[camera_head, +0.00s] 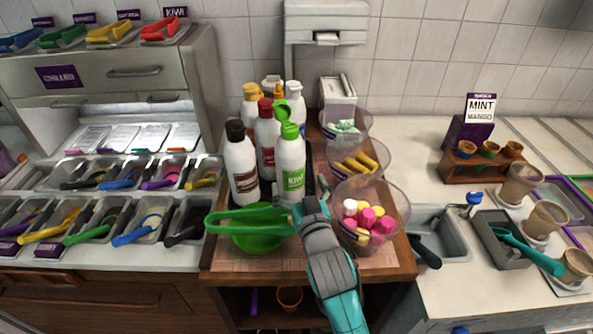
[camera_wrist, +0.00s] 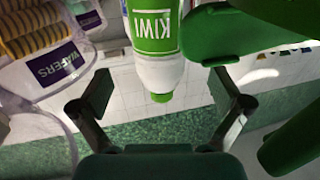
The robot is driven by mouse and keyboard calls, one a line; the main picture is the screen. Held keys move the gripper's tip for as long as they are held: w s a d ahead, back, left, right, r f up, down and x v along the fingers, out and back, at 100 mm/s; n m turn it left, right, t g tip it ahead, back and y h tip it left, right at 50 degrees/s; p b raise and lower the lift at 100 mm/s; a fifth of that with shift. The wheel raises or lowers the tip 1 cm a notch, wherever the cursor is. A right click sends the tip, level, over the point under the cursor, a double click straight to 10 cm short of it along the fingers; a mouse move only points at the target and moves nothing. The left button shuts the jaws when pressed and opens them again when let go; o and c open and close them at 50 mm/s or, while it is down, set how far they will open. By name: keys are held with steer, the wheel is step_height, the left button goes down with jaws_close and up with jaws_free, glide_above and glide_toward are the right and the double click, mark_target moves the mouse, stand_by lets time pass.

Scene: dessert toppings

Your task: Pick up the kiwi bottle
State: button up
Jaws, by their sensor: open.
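The kiwi bottle (camera_head: 290,160) is white with a green cap and a green label. It stands upright at the front right of a cluster of bottles on the wooden stand. My gripper (camera_head: 314,208) is just in front of it and to its right, hiding part of its lower side. In the wrist view, which is upside down, the kiwi bottle (camera_wrist: 157,72) lies in line with the gap between the open fingers of my gripper (camera_wrist: 160,92). Nothing is held, and I cannot tell how far the bottle is from the fingers.
A brown-capped bottle (camera_head: 240,160) and a red-capped bottle (camera_head: 266,130) stand close beside it. Green tongs (camera_head: 245,219) lie over a green bowl (camera_head: 262,243) at front left. A clear bowl of pink and white sweets (camera_head: 397,212) is close on the right.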

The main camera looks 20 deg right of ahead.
mark_target(294, 170)
steer(key=shift+w+d, duration=0.2)
steer(key=shift+w, duration=1.55)
steer(key=shift+w+d, duration=0.15)
steer(key=shift+w, duration=1.6)
steer(key=c, duration=1.1)
steer(key=shift+o, duration=0.2)
steer(key=shift+r, duration=0.15)
